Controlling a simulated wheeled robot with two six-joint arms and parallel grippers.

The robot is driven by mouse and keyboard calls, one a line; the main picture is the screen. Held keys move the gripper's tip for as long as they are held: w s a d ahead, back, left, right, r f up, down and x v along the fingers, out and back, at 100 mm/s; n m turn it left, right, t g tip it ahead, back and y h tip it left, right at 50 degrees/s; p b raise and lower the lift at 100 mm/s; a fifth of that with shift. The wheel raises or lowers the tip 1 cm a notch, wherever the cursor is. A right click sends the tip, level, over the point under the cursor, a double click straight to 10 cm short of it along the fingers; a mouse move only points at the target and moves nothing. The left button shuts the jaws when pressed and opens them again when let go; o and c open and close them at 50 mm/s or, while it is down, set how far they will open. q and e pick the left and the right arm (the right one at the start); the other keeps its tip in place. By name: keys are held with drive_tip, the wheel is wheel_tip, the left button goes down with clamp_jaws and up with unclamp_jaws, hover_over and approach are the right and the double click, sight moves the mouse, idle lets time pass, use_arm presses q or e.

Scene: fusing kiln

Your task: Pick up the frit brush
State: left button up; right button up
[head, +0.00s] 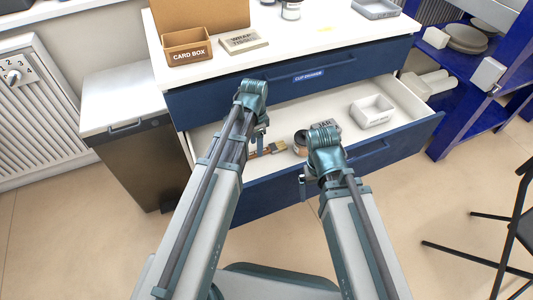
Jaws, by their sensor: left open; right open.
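The frit brush (270,149) appears to be the brush with a wooden handle and tan bristles lying in the open drawer (342,122). Part of it is hidden behind my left arm. My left gripper (261,138) is open at the brush's left part, and I cannot tell whether it touches it. My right gripper (307,184) is open and empty in front of the drawer's front panel, to the right of and nearer than the brush.
A dark jar (301,143) and a labelled jar (325,126) stand right of the brush. A white container (372,111) sits at the drawer's right. The countertop above holds a card box (188,46) and a wrap block (243,41). A bin (130,130) stands left.

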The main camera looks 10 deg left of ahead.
sight(265, 151)
use_arm(q)
wheel_tip(265, 151, down, 4)
drive_tip(key=b, duration=0.2)
drive_tip(key=shift+w+r+b, duration=0.1)
drive_tip(key=shift+r+b, duration=0.1)
drive_tip(key=shift+b, duration=0.15)
drive_tip(key=shift+r, duration=0.1)
clamp_jaws()
